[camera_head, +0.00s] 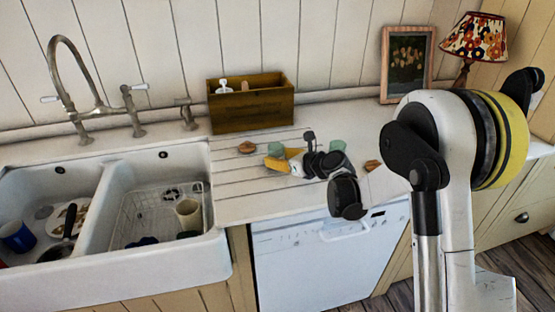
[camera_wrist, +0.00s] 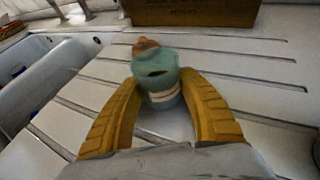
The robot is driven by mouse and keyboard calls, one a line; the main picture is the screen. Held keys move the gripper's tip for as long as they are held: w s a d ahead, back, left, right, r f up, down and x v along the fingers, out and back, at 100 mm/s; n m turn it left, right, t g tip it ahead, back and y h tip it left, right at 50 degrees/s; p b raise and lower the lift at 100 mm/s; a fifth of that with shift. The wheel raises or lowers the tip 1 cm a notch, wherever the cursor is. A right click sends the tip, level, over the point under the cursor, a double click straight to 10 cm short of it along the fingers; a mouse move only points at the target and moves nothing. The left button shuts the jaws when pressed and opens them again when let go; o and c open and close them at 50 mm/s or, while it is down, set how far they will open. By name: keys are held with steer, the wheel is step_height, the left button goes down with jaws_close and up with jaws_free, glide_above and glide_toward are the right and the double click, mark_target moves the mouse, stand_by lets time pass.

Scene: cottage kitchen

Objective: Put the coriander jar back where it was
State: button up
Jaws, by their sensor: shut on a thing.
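A small blue-green jar (camera_wrist: 160,88) with a pale band is between the yellow fingers of my gripper (camera_wrist: 159,80) in the wrist view. The fingers touch its sides, so my gripper is shut on it. I take it for the coriander jar, but I can read no label. In the head view my gripper (camera_head: 279,157) is low over the grooved white counter, and a bit of the jar (camera_head: 292,152) shows beside the fingers. I cannot tell whether the jar touches the counter.
A wooden box (camera_head: 252,110) with a white-topped bottle stands behind, against the wall. A brown lump (camera_head: 247,147) lies left of my gripper. A green glass-like thing (camera_head: 337,145) and another brown lump (camera_head: 372,165) are to the right. The sink (camera_head: 220,243) is left; bare counter (camera_head: 240,205) lies in front.

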steer(key=shift+f, duration=0.15)
steer(key=o, duration=1.2)
steer(key=shift+c, duration=0.2)
